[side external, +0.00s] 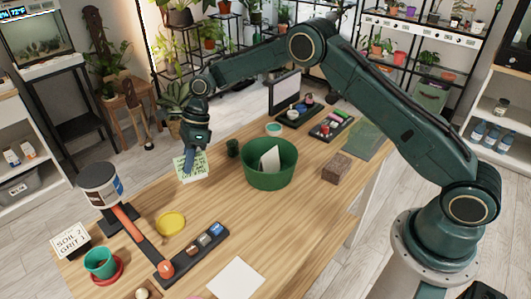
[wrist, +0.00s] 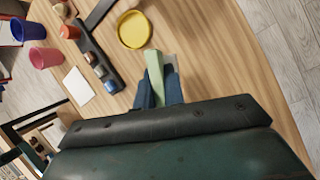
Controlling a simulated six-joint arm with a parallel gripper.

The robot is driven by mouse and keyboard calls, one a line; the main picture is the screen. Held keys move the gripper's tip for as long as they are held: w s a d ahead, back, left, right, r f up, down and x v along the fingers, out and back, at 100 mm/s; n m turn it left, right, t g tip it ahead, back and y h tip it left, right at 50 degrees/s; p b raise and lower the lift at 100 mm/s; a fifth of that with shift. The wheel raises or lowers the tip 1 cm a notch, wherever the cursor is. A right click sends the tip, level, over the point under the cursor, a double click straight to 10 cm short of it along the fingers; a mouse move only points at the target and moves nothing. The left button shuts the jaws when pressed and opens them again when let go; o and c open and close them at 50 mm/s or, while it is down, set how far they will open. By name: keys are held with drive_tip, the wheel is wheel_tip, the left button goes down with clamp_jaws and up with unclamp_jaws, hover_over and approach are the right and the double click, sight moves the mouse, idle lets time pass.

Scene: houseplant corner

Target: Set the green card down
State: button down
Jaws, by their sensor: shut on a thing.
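My gripper (side external: 189,158) is at the far left part of the wooden table, shut on the green card (side external: 192,170). The card is pale green with dark writing, held roughly upright below the fingers. In the wrist view the card (wrist: 154,68) shows nearly edge-on as a light green strip between the two blue fingers of my gripper (wrist: 158,88). Its lower edge is close to the table; I cannot tell whether it touches. The fingers hide part of the card.
A yellow dish (side external: 171,223) lies nearby, beside a black tray (side external: 182,262) with several small items. A green tub (side external: 269,180) holding a white card stands right of my gripper, with a small dark green cup (side external: 233,148) between. Bare wood lies between dish and tub.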

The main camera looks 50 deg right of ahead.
drive_tip(key=shift+f, duration=3.65)
drive_tip(key=shift+f, duration=0.1)
drive_tip(key=c, duration=1.5)
unclamp_jaws()
drive_tip(key=v, duration=1.2)
